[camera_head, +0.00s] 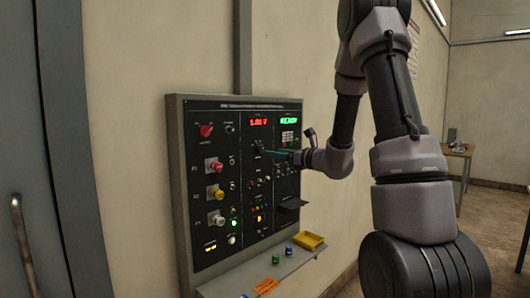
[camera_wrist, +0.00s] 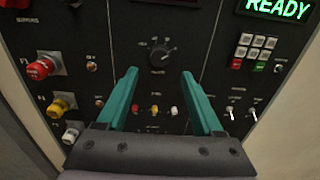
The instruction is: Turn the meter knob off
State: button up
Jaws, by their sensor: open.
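The meter knob (camera_wrist: 159,57) is a black rotary knob in the upper middle of the panel in the wrist view, with small markings around it. In the head view the knob (camera_head: 257,148) sits below the red display, just left of my gripper. My gripper (camera_wrist: 159,75) shows two teal fingers, open and empty, spread to either side of the knob's column in the picture. In the head view my gripper (camera_head: 276,153) reaches toward the panel from the right. I cannot tell whether the fingertips touch the panel. The knob's exact setting is too small to read.
The panel (camera_head: 240,232) also holds red, yellow and white knobs at left, a red display (camera_head: 258,122) and a green READY display (camera_head: 289,120). A keypad (camera_wrist: 254,47) is right of the knob. Below, a shelf (camera_head: 230,283) carries a yellow tray (camera_head: 308,240) and small coloured pieces.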

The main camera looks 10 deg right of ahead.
aim_at(262, 150)
jog(key=x, duration=0.6)
jog(key=shift+w+a, duration=0.1)
jog(key=shift+w, duration=0.05)
jog(key=shift+c, duration=0.2)
grip_shut()
